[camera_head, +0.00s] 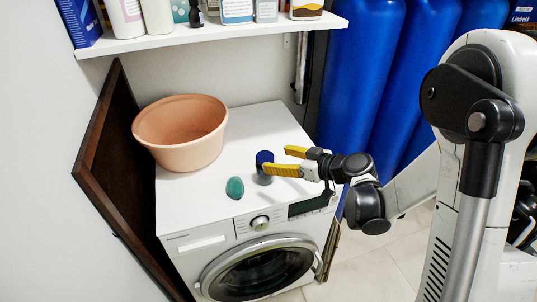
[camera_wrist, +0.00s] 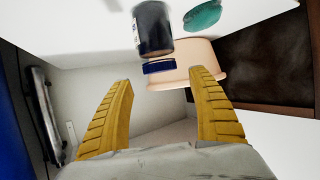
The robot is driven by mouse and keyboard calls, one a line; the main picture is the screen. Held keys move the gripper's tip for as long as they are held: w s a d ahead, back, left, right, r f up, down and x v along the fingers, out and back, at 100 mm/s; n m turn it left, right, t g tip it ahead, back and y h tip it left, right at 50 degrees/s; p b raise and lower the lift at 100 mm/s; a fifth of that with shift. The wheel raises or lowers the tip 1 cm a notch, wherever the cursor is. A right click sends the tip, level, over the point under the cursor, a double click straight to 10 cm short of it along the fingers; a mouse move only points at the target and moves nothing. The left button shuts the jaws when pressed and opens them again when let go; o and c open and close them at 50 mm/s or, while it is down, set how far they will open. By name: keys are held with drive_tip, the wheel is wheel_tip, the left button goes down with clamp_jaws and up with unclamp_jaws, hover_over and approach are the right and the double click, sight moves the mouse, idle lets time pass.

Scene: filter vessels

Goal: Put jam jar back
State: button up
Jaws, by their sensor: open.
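The jam jar, a small dark jar (camera_head: 264,174) with a blue lid, stands upright on top of the white washing machine (camera_head: 205,203), near its right front. The wrist view is upside down and shows the dark jar (camera_wrist: 153,32) with its blue lid, just beyond the fingertips. My gripper (camera_head: 279,161) has yellow fingers, is open and empty, and reaches in from the right beside the jar at about lid height. In the wrist view my gripper (camera_wrist: 161,79) has its fingers spread to either side of the lid. I cannot tell whether a finger touches the jar.
A peach tub (camera_head: 180,155) stands at the back left of the machine. A teal oval object (camera_head: 235,187) lies left of the jar. A white shelf (camera_head: 210,33) with several bottles hangs above. Blue cylinders (camera_head: 360,75) stand behind. A dark brown panel (camera_head: 105,160) leans at left.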

drive_tip(key=s+d+r+m+h, duration=0.3)
drive_tip(key=s+d, duration=0.1)
drive_tip(key=s, duration=0.4)
drive_tip(key=s+d+r+m+g+h+p, duration=0.1)
drive_tip(key=s+d+r+m+h, duration=0.2)
drive_tip(key=s, duration=0.5)
drive_tip(key=s+d+r+m+g+h, duration=0.1)
drive_tip(key=s+d+r+m+h, duration=0.2)
drive_tip(key=s+d, duration=0.2)
drive_tip(key=s, duration=0.3)
drive_tip(key=shift+d+r+h, duration=0.25)
drive_tip(key=shift+r+h, duration=0.05)
drive_tip(key=shift+h, duration=0.1)
drive_tip(key=shift+o, duration=0.9)
drive_tip(key=shift+s+d+r, duration=0.1)
drive_tip(key=shift+s+d, duration=0.25)
drive_tip(key=shift+s, duration=0.05)
